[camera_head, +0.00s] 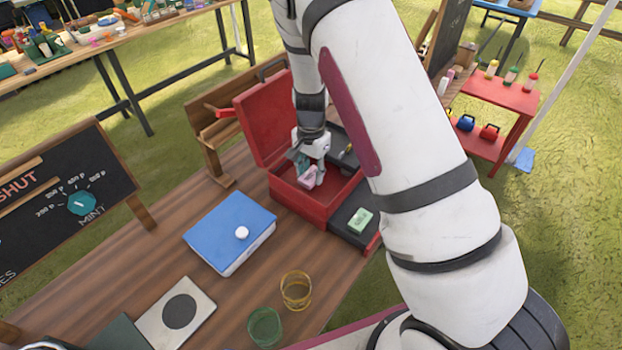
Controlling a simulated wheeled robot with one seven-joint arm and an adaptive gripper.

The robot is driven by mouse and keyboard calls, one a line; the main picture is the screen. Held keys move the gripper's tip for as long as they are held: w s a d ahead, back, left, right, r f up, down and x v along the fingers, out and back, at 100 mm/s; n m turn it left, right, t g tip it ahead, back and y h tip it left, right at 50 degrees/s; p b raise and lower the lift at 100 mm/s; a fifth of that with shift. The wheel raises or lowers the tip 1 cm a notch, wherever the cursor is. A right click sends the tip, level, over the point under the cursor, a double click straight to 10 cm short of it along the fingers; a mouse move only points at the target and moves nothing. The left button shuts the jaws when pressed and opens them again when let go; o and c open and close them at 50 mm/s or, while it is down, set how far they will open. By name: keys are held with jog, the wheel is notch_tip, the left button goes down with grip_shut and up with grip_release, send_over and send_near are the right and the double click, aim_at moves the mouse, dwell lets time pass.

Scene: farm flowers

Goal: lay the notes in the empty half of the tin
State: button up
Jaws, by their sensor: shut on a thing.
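The red tin (297,205) stands on the wooden table with its lid (257,132) raised at the back left. A dark tray section (350,165) fills its far right part. The nearer part shows bare red floor. My gripper (310,171) points down inside the tin's outline, over that bare part. It is shut on a small pink and pale bundle of notes (308,179). I cannot tell whether the bundle touches the floor. A green bundle (361,220) lies on a dark surface beside the tin's right front.
A blue book (226,222) with a white round object (242,233) lies left of the tin. A yellow glass (296,289) and a green glass (265,325) stand in front. A chalkboard with a teal dial (82,203) stands at left. Bare table lies between.

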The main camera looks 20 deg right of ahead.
aim_at(311, 175)
jog(key=shift+f, duration=1.5)
jog(key=shift+f, duration=0.15)
jog(key=o, duration=1)
jog(key=shift+o, duration=0.2)
